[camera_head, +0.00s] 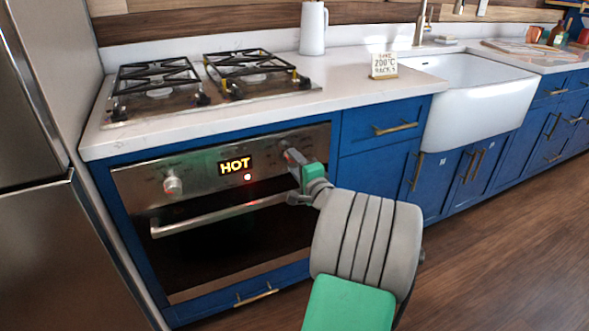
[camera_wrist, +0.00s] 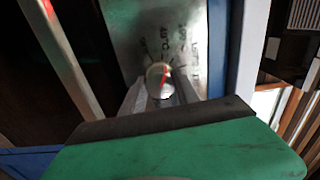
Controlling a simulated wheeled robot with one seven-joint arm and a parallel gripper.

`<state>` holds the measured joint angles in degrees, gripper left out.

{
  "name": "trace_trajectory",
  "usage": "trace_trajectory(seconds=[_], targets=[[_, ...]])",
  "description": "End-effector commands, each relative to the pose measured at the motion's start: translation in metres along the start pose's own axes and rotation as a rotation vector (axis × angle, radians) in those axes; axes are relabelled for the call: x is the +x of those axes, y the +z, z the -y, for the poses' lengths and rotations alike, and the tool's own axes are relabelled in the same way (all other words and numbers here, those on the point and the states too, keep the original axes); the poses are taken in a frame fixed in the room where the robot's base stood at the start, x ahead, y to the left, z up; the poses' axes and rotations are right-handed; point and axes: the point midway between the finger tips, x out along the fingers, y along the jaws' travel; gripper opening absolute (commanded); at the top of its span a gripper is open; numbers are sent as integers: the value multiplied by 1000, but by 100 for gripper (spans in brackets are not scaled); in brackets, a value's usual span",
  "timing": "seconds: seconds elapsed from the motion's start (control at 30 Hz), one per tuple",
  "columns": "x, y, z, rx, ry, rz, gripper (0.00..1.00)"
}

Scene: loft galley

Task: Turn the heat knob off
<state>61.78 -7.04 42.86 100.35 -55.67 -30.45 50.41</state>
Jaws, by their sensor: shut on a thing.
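The oven (camera_head: 225,235) has a steel control panel with a lit display (camera_head: 235,165) reading HOT and a red light (camera_head: 248,177) below it. A round knob (camera_head: 173,185) is on the panel's left. My gripper (camera_head: 293,163) is at the panel's right end, shut on the right-hand knob, which it mostly hides in the head view. In the wrist view that knob (camera_wrist: 158,73) sits between the two fingers, with a red pointer line on its face.
The oven handle (camera_head: 220,213) runs across just below the panel. A gas hob (camera_head: 205,80) is on the counter above. A small sign (camera_head: 384,65) with "200°C" stands near the white sink (camera_head: 475,95). The wooden floor (camera_head: 490,240) at right is clear.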

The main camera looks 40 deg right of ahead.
Motion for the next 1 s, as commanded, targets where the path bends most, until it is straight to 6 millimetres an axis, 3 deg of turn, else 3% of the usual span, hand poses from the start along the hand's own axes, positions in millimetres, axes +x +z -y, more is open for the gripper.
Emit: trace_trajectory(seconds=[0.6,1.0], targets=[[0,0,-6,-566,-1,-1,0],[0,0,-3,-776,1,1,0]])
